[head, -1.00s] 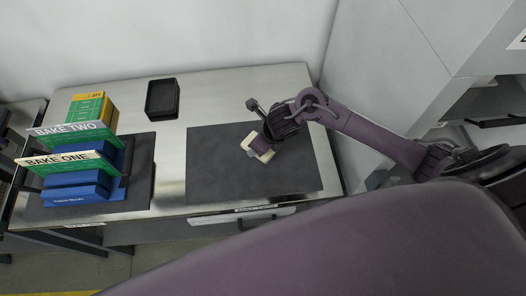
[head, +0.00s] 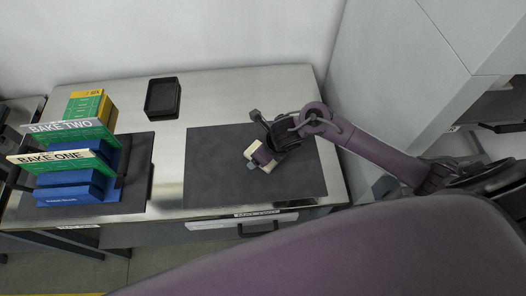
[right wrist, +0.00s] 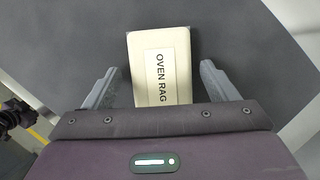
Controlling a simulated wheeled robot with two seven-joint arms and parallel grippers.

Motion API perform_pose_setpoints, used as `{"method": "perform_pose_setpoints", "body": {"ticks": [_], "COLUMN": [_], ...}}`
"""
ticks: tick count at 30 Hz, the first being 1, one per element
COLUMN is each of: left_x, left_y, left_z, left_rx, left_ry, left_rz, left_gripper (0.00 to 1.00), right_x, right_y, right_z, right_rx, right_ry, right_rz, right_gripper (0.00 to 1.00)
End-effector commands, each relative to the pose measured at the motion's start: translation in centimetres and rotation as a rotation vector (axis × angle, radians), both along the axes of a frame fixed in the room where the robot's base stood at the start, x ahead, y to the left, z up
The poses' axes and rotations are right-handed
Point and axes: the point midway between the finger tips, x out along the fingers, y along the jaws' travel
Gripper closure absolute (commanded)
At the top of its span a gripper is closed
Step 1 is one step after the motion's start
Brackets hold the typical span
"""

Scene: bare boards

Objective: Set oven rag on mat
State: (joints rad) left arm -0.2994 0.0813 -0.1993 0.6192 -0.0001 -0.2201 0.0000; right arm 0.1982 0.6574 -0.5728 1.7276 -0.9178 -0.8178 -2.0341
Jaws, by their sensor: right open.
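The oven rag (right wrist: 160,62) is a cream block with a label reading "OVEN RAG" in the right wrist view. It lies on the dark grey mat (head: 215,180), near the mat's middle, and part of it also shows in the head view (head: 251,152). My right gripper (right wrist: 160,78) is open, with one finger on each side of the rag and a gap on both sides. In the head view my right gripper (head: 258,160) covers part of the rag. My left gripper is not in view.
A steel table (head: 170,180) carries the mat. A black tray (head: 162,98) stands at the back. At left, a second dark mat (head: 137,185) holds a rack with "BAKE TWO" (head: 70,128) and "BAKE ONE" (head: 62,158) signs, blue blocks and a green-yellow box (head: 92,107).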

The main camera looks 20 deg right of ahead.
Motion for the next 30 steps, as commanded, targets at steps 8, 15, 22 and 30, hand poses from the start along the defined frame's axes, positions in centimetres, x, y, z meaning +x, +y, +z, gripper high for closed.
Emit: {"method": "perform_pose_setpoints", "body": {"ticks": [8,15,22,30], "left_x": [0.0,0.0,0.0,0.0], "left_y": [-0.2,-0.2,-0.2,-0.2], "left_z": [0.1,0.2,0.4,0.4], "left_rx": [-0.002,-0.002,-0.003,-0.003], "left_ry": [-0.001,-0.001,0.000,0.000], "left_rz": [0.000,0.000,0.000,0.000], "left_gripper": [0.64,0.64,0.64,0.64], "right_x": [-0.5,-2.1,-3.5,-4.0], "right_y": [-0.3,-1.3,-2.0,-2.2], "right_z": [1.7,6.5,10.0,11.2], "right_rx": [0.000,-0.002,-0.001,0.000], "right_ry": [-0.004,-0.007,-0.004,-0.001], "right_rz": [0.002,0.003,0.002,0.000], "right_gripper": [0.20,0.20,0.20,0.20]}}
